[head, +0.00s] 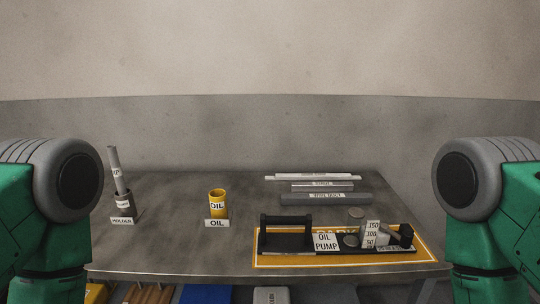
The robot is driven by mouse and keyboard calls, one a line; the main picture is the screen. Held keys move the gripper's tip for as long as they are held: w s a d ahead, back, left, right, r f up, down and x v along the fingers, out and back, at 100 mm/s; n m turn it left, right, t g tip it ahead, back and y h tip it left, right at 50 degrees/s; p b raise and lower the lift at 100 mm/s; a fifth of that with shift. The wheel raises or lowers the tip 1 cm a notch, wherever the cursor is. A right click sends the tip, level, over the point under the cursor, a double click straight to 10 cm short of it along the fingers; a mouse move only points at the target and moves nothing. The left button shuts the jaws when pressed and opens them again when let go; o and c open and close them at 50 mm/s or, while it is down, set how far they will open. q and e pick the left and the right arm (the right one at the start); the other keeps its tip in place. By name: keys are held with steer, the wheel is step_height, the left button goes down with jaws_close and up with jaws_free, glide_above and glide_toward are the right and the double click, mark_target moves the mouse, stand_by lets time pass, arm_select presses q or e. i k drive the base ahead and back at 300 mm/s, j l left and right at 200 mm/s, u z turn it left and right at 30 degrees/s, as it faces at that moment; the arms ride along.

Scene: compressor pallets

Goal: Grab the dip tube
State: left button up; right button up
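A grey tube (116,170), with a partly readable white label that seems to end in "IP", stands tilted in a dark cup-shaped holder (122,204) at the left of the table. The holder has a "HOLDER" sign at its front. The lower part of the tube is hidden inside the holder. Neither of my grippers is in view. Only green and grey parts of my arms show at the left and right edges.
A yellow oil can (218,205) stands right of the holder on the grey table (180,242). A black oil pump unit (287,233) sits on a yellow-edged mat (430,252) at front right. Long bars, including a wire duct (325,198), lie behind it.

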mark_target(113, 156)
steer(key=k+u, duration=0.1)
steer(key=u, duration=0.9)
